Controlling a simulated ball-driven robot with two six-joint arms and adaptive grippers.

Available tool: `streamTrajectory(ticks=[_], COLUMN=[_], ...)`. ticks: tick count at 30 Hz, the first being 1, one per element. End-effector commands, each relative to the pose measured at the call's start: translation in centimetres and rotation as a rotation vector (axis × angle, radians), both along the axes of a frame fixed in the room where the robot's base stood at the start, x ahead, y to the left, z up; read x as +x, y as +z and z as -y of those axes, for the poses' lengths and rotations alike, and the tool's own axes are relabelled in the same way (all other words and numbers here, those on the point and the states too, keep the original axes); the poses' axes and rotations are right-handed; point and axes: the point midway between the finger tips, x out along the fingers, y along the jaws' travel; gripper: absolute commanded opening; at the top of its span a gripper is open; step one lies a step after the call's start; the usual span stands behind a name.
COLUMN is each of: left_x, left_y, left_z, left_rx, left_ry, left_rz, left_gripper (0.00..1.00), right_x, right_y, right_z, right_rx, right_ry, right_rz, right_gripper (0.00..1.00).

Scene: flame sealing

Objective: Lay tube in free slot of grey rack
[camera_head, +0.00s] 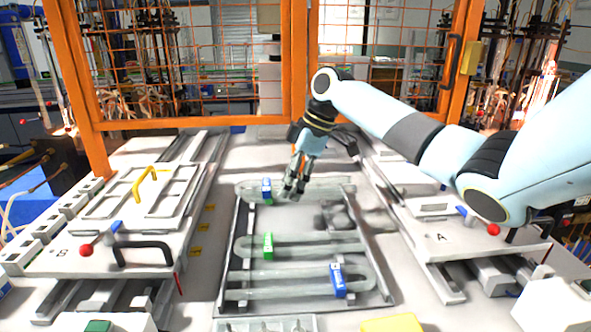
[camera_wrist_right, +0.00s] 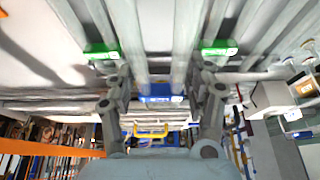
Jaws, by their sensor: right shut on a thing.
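The grey rack (camera_head: 384,297) lies flat in the middle of the bench. Clear tubes run across it; one with a green tag (camera_head: 268,246) is in the middle and one with a blue tag (camera_head: 338,281) is nearer the front. My right gripper (camera_head: 293,189) is at the rack's far end, shut on a clear tube whose blue tag (camera_head: 266,189) shows just left of the fingers. In the right wrist view a blue tag (camera_wrist_right: 160,98) shows between the fingers, with green tags (camera_wrist_right: 102,51) beyond. Whether the held tube touches the rack is unclear. My left gripper is not in view.
Raised side platforms marked B (camera_head: 62,252) and A (camera_head: 441,238) flank the rack, with handles and red-knobbed levers. An orange mesh guard (camera_head: 297,62) stands behind. A yellow block (camera_head: 392,323) is at the front edge.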

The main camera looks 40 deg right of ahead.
Motion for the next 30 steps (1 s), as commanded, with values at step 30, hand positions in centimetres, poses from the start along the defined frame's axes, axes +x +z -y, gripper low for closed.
streamTrajectory(ticks=[30], left_x=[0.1], left_y=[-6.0], left_z=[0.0], left_rx=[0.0], left_ry=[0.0], left_rz=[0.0], left_gripper=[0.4], right_x=[0.0], right_y=[-7.1], right_z=[0.0], right_rx=[0.001], right_ry=[-0.001], right_rz=[-0.001], right_gripper=[0.2])
